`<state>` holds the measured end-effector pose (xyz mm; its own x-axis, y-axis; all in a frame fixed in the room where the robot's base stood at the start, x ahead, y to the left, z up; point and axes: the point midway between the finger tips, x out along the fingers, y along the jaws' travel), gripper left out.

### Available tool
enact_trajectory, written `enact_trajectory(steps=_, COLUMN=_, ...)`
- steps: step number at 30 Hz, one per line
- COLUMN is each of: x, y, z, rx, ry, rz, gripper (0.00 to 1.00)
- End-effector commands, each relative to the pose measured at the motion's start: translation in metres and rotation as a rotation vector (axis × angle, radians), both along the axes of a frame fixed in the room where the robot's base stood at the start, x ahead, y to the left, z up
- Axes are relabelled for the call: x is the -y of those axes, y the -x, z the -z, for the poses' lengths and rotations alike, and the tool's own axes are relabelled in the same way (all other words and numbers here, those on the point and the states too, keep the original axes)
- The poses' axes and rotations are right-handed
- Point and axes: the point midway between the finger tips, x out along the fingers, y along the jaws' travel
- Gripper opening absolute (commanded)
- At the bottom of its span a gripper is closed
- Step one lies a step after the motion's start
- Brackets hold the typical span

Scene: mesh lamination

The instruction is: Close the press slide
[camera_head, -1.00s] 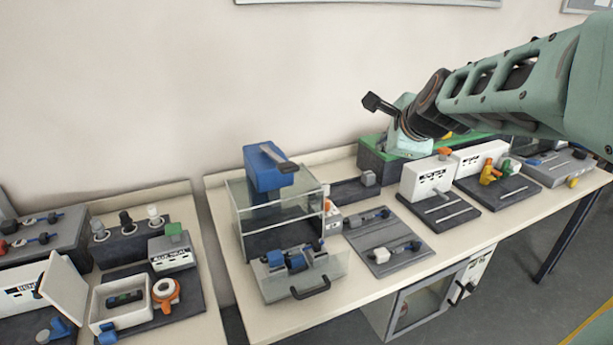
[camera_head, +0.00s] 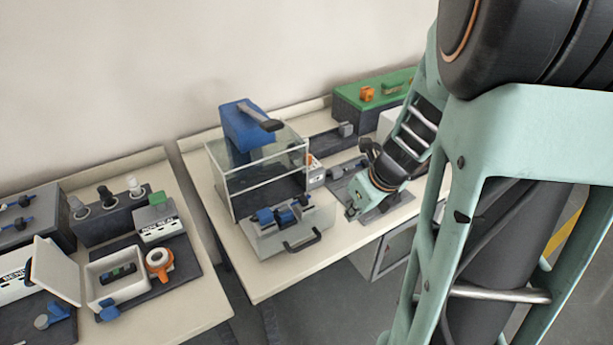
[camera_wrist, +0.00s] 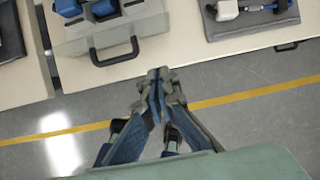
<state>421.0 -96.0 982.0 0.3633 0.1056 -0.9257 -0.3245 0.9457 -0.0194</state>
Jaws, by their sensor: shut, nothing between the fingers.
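The press (camera_head: 250,128) has a blue head with a grey lever above a clear-walled chamber. Its slide (camera_head: 268,238) is pulled out at the front and carries blue and grey parts (camera_head: 284,213). A dark handle (camera_head: 302,240) is on the slide's front. In the wrist view the slide (camera_wrist: 152,24) and its handle (camera_wrist: 113,52) are at the upper left. My gripper (camera_wrist: 158,76) is shut and empty, in front of the table edge, to the right of and apart from the handle. In the head view my wrist is right of the slide; the fingertips are hard to make out.
A grey mat with a small tool (camera_wrist: 254,12) lies right of the press. A green-topped case (camera_head: 372,92) stands at the back. Open floor (camera_wrist: 240,80) lies before the table.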

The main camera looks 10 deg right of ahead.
Motion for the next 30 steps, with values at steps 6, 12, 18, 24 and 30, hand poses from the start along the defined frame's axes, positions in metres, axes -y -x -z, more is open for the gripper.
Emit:
enact_trajectory(steps=6, x=-0.004, y=0.001, z=0.021, rx=-0.017, ry=-0.019, rz=0.02, gripper=0.0)
enact_trajectory(steps=12, x=-0.008, y=-0.013, z=0.061, rx=-0.018, ry=-0.018, rz=0.019, gripper=0.0)
enact_trajectory(steps=18, x=-0.012, y=-0.028, z=0.1, rx=-0.017, ry=-0.017, rz=0.019, gripper=0.0)
enact_trajectory(steps=24, x=-0.022, y=-0.056, z=0.096, rx=-0.014, ry=-0.015, rz=0.015, gripper=0.0)
enact_trajectory(steps=30, x=-0.025, y=-0.068, z=0.097, rx=-0.014, ry=-0.016, rz=0.016, gripper=0.0)
